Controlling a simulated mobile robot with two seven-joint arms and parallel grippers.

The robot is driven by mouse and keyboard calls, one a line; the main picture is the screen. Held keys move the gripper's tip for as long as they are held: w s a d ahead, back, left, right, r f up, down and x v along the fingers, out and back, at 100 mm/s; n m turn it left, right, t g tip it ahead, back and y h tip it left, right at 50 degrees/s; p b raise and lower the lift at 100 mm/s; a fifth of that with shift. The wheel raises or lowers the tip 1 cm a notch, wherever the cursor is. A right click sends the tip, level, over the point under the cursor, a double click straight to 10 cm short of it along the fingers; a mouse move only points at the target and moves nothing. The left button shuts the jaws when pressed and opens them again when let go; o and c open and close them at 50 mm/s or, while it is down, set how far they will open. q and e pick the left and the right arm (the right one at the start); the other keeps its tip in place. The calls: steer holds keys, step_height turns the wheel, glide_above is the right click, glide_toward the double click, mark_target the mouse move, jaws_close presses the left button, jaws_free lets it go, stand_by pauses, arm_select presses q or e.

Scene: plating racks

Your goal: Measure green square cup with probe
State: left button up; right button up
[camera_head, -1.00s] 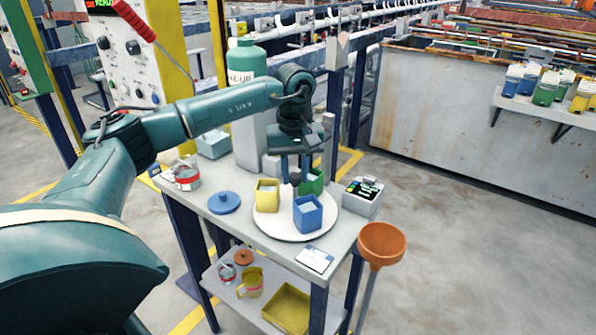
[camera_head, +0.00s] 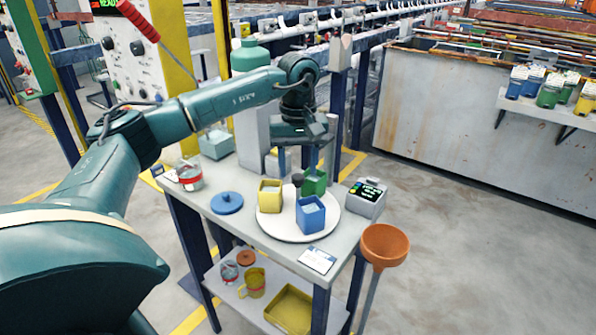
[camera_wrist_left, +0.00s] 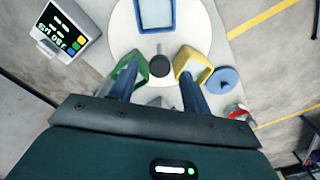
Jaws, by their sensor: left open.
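A green square cup (camera_head: 315,182) stands at the back right of a round white plate (camera_head: 270,228); it shows left of centre in the left wrist view (camera_wrist_left: 131,64). A yellow square cup (camera_head: 270,196) and a blue square cup (camera_head: 310,215) share the plate. A dark round knob (camera_wrist_left: 159,66), perhaps the probe's top, sits between the green and yellow cups. A meter with a lit display (camera_head: 368,194) stands right of the plate. My left gripper (camera_head: 302,162) is open above the back of the plate, its fingers (camera_wrist_left: 159,84) spread on either side of the knob. My right gripper is not visible.
A blue lid (camera_head: 227,202) and a red-banded jar (camera_head: 190,176) lie left of the plate. A label card (camera_head: 317,260) is at the table's front. An orange funnel (camera_head: 385,245) stands off the front right corner.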

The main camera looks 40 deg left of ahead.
arm_select(q)
step_height(320, 180, up, 11)
stand_by(0.3)
stand_by(0.4)
